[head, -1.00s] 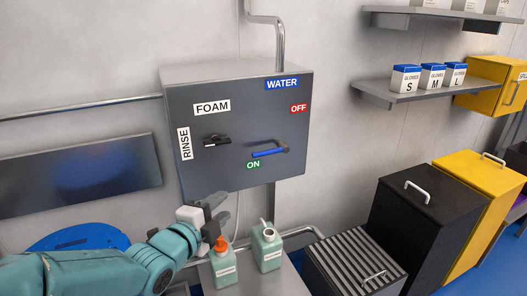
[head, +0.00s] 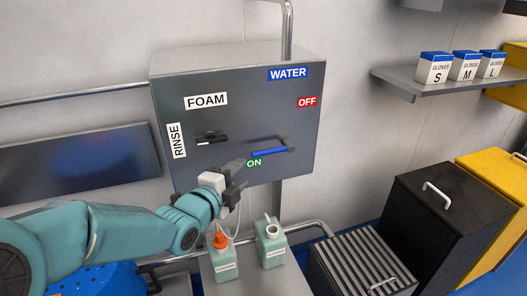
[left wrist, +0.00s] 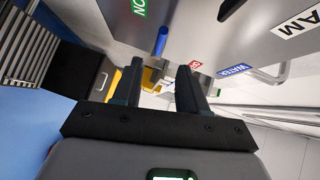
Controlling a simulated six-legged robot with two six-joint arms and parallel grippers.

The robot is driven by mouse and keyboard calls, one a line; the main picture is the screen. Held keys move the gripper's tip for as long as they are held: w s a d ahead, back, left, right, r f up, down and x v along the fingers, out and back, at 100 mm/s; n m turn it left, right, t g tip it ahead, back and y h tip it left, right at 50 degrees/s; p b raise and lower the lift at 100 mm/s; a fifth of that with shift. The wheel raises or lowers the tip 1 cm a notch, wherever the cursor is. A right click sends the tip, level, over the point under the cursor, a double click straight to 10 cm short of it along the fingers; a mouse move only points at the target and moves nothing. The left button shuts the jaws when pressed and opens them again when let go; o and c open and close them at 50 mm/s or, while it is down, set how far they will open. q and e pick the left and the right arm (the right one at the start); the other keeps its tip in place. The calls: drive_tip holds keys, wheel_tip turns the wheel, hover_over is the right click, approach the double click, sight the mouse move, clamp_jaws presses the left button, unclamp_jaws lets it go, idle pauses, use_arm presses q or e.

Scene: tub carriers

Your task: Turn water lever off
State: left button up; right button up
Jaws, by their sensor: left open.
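The water lever (head: 270,151) has a blue handle and a dark pivot at its right end. It lies nearly level on the front of the grey box (head: 235,118), its free end pointing left, just above the green ON label (head: 254,162). The red OFF label (head: 307,102) is higher, right of the pivot. My left gripper (head: 237,175) is open and empty, below and left of the handle's free end, apart from it. In the left wrist view the blue handle (left wrist: 161,40) shows beyond the gap between the open fingers (left wrist: 161,72). My right gripper is not in view.
A black FOAM/RINSE knob (head: 211,138) is on the box, left of the lever. An orange-capped bottle (head: 223,262) and a white-spouted bottle (head: 271,248) stand below the gripper. Black (head: 440,225) and yellow bins are at right. The space before the lever looks clear.

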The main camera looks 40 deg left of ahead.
sight(263, 154)
use_arm(q)
drive_tip(key=p+x, duration=0.3)
drive_tip(key=x, duration=0.7)
drive_tip(key=shift+w+d+r, duration=0.1)
drive_tip(key=shift+w+r, duration=0.05)
drive_tip(key=shift+r, duration=0.05)
drive_tip(key=shift+w+p, duration=0.3)
drive_tip(key=shift+w, duration=0.25)
drive_tip(key=shift+w+a+f, duration=0.25)
drive_tip(key=shift+w+a, duration=0.1)
drive_tip(key=shift+w, duration=0.05)
drive_tip(key=shift+d, duration=0.1)
drive_tip(key=shift+s+r, duration=0.1)
drive_tip(key=shift+s, duration=0.05)
clamp_jaws()
